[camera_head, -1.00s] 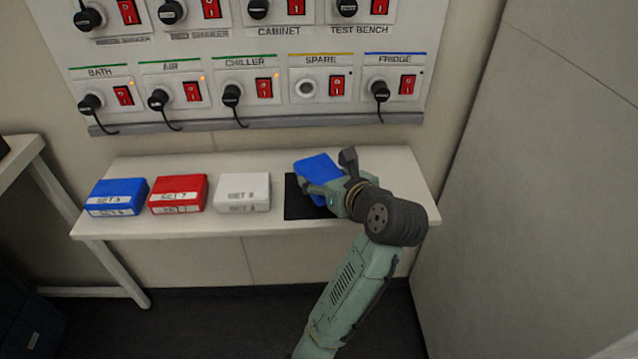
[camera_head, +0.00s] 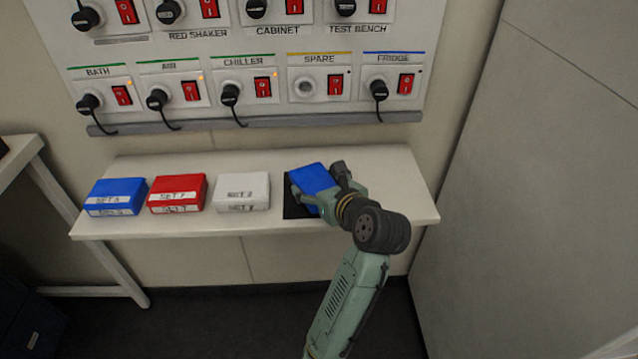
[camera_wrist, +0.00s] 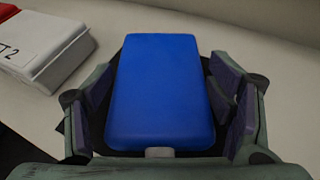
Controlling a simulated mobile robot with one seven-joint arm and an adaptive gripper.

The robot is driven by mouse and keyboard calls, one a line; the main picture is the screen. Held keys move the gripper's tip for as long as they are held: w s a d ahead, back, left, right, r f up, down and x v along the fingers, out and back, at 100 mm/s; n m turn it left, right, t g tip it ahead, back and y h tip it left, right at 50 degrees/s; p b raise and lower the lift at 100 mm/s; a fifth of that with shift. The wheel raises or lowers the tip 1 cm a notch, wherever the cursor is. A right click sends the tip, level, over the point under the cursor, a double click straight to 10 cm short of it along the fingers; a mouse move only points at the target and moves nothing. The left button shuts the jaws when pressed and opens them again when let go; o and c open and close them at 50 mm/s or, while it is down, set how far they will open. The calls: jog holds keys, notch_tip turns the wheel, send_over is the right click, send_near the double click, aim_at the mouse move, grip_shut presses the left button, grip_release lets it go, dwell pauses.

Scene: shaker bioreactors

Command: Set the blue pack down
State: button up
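The blue pack (camera_head: 311,179) is between the fingers of my gripper (camera_head: 322,184), over the black mat (camera_head: 295,211) at the right part of the white shelf. In the wrist view the blue pack (camera_wrist: 160,92) fills the middle, with a finger along each long side of it. My gripper (camera_wrist: 165,110) appears shut on it, though a narrow dark gap shows by the right finger. The pack sits askew to the mat in the head view. Its underside is hidden, so I cannot tell whether it touches the mat.
On the white shelf (camera_head: 150,225), left of the mat, stand a white pack (camera_head: 242,190), a red pack (camera_head: 177,192) and another blue pack (camera_head: 116,195). A switch panel (camera_head: 230,115) with plugs and cables hangs above. A tall grey surface (camera_head: 530,200) stands right. The shelf's right end is bare.

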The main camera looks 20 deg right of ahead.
jog(key=shift+o, duration=1.4)
jog(key=shift+r, duration=0.1)
